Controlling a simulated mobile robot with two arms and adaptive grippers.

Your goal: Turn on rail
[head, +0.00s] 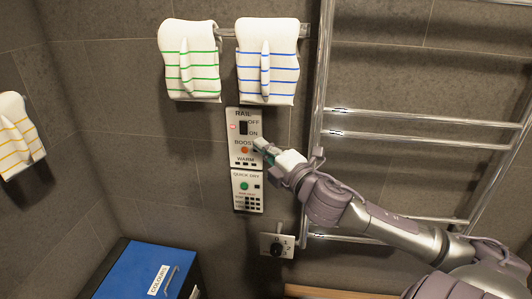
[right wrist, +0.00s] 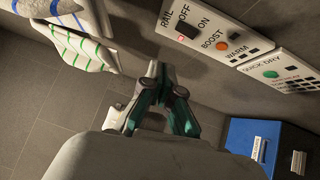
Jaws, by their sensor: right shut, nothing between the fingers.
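The white RAIL panel (head: 236,156) is on the tiled wall, with a black rocker switch (head: 243,128) between its OFF and ON labels. A small red light (head: 232,127) glows beside the switch. In the right wrist view the panel (right wrist: 207,33) shows at the top, with the black switch (right wrist: 187,28). My right gripper (head: 259,146) is shut and empty, just right of and below the switch. In the right wrist view its fingertips (right wrist: 158,70) are together, apart from the switch in the picture. I cannot tell the exact gap to the panel. My left gripper is not in view.
An orange BOOST button (head: 244,150) sits below the switch. A chrome towel rail (head: 316,100) stands right of the panel. Striped towels (head: 190,60) hang above. A blue-topped box (head: 140,272) is lower left.

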